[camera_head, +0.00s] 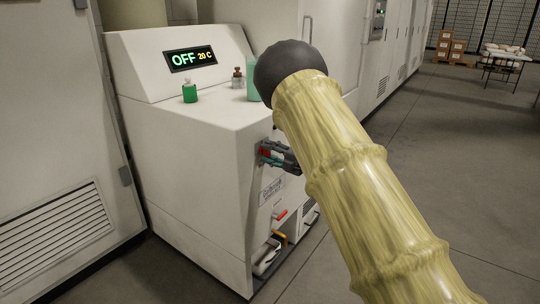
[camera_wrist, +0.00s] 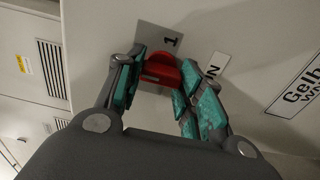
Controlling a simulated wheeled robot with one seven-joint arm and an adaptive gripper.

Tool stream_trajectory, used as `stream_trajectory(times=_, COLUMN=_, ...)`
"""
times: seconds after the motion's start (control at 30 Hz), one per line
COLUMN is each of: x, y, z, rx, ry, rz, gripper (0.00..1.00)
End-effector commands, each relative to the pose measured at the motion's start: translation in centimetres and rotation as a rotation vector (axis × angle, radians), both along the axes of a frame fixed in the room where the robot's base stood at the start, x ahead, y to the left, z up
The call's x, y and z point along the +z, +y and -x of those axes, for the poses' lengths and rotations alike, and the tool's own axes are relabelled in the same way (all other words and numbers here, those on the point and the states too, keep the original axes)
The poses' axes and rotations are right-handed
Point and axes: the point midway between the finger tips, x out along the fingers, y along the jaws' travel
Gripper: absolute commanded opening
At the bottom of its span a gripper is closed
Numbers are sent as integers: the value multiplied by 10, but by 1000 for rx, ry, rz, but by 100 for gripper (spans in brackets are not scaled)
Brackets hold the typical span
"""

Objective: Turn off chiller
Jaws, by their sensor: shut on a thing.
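The chiller (camera_head: 195,150) is a white cabinet with a sloped top panel. My gripper (camera_head: 278,155) is at the chiller's right-hand face, partly hidden behind my arm in the head view. In the wrist view my gripper (camera_wrist: 158,85) has its teal-padded fingers on either side of a red knob (camera_wrist: 162,70) and is shut on it. The knob sits on a grey plate (camera_wrist: 160,40) marked "1". The red of the knob also shows between the fingers in the head view.
Green and brown-capped bottles (camera_head: 190,92) stand on the chiller's top. A red handle (camera_head: 280,215) is lower on the same face, above an open lower bay. A vented cabinet (camera_head: 55,220) stands close on the left. Open floor (camera_head: 440,150) lies to the right.

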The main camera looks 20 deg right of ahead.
Motion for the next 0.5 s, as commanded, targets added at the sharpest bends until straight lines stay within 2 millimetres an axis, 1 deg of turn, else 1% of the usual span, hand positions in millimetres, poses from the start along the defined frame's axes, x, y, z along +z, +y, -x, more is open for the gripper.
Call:
stream_trajectory(times=0.43, x=-1, y=-1, z=0, rx=-1, ry=-3, rz=7, gripper=13)
stream_trajectory(times=0.47, x=-1, y=0, z=1, rx=-1, ry=-3, rz=7, gripper=43)
stream_trajectory(times=0.5, x=-1, y=0, z=0, rx=-1, ry=-4, rz=6, gripper=50)
